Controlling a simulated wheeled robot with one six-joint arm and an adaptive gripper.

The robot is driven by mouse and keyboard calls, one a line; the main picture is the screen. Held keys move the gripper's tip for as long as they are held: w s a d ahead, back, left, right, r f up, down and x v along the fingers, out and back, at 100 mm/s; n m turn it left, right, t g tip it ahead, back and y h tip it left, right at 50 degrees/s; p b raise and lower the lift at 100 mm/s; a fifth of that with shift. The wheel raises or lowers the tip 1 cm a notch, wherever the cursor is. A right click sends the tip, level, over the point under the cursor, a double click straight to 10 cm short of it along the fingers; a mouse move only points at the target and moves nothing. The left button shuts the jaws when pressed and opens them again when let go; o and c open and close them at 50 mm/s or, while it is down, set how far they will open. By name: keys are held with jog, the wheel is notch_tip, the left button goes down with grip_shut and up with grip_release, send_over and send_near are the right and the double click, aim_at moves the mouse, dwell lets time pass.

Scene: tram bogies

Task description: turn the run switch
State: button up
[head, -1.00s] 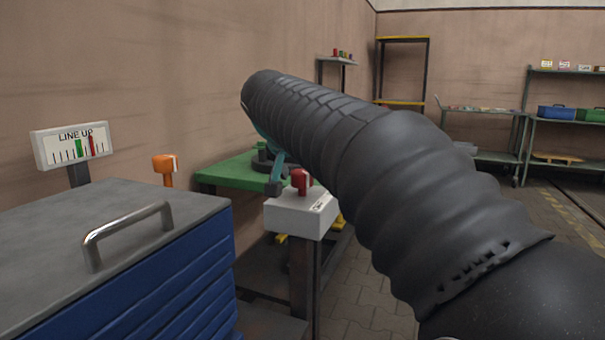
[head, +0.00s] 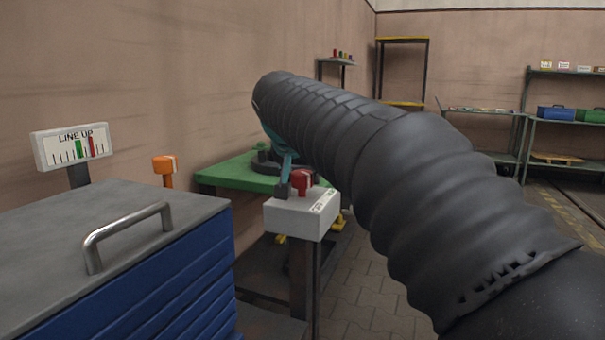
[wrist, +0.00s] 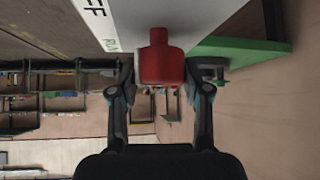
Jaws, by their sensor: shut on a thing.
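The run switch is a red knob (head: 302,181) on top of a white box (head: 292,219) on a dark post. In the wrist view the red knob (wrist: 161,62) sits between the two fingers, with lettering ending in "FF" and partly hidden green lettering on the box face beside it. My gripper (wrist: 160,80) is shut on the knob, one finger on each side. In the head view only a dark fingertip (head: 283,190) shows at the knob's left; my arm hides the rest.
A "LINE UP" gauge (head: 73,146) with a green and a red bar stands at the left, near an orange knob (head: 165,164). A blue drawer cabinet (head: 190,277) with a metal handle fills the front left. A green bench (head: 235,174) is behind the box.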

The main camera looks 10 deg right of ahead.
jog(key=n+y+p, duration=0.1)
jog(key=n+y, duration=0.2)
jog(key=shift+d+r+n+t, duration=0.1)
jog(key=shift+d+n+t, duration=0.05)
jog(key=shift+n+t, duration=0.25)
jog(key=n+y, duration=0.2)
jog(key=n, duration=0.1)
jog(key=shift+y, duration=0.3)
jog(key=n+y, duration=0.1)
jog(key=n, duration=0.1)
jog(key=n+g+y, duration=0.1)
jog(key=n+y, duration=0.1)
jog(key=shift+n+g, duration=0.3)
jog(key=shift+n+g+y, duration=0.7)
jog(key=shift+n+y, duration=0.2)
jog(key=shift+n, duration=0.6)
jog(key=o, duration=1.2)
jog(key=shift+c, duration=0.2)
